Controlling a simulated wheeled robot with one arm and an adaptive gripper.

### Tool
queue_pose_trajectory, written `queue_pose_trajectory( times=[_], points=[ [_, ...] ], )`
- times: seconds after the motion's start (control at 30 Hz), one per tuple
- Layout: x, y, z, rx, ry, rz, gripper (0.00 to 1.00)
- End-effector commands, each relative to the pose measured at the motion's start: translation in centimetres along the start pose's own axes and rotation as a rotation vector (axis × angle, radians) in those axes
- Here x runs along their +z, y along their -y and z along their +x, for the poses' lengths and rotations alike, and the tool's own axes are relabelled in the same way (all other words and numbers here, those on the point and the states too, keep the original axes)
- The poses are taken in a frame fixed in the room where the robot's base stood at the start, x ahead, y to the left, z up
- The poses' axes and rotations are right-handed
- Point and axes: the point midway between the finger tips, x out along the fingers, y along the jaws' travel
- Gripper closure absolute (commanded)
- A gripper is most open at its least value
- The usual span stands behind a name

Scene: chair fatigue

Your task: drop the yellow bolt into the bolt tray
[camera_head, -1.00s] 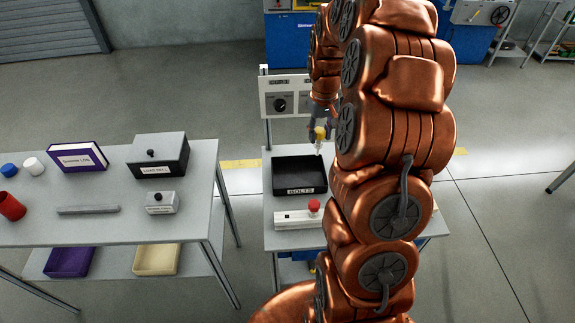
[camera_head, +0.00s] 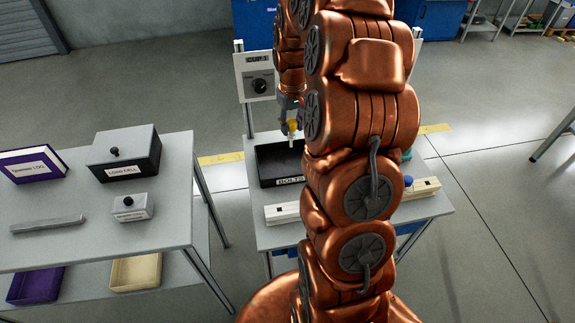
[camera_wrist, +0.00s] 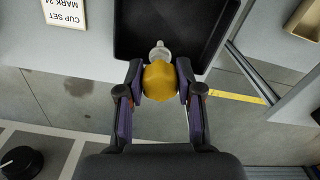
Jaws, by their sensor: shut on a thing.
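My gripper (camera_wrist: 159,85) is shut on the yellow bolt (camera_wrist: 159,79), whose round yellow head sits between the two fingers. Its pale shank points toward the black bolt tray (camera_wrist: 133,37) in the wrist view. In the head view the yellow bolt (camera_head: 292,126) hangs with its shank down, over the tray's back part. The bolt tray (camera_head: 264,163), labelled BOLTS, is on the right table. My arm hides the tray's right side. The tray floor that shows looks empty. My gripper (camera_head: 291,122) is partly hidden by my arm in the head view.
A panel with a knob (camera_head: 258,82) stands behind the tray. A white fixture (camera_head: 282,213) lies in front of it, partly behind my arm. The left table (camera_head: 75,242) holds a load cell box (camera_head: 125,158), a small grey box (camera_head: 133,207), a bar and a logbook.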

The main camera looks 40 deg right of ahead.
Motion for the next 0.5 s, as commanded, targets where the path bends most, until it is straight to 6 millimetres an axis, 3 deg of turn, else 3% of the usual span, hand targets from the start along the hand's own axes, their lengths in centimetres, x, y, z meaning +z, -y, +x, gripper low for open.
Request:
queue_pose_trajectory(
  times=[0.5],
  points=[
    [0.1, -0.1, 4.9, -0.001, 0.0, 0.001, 0.95]
  ],
)
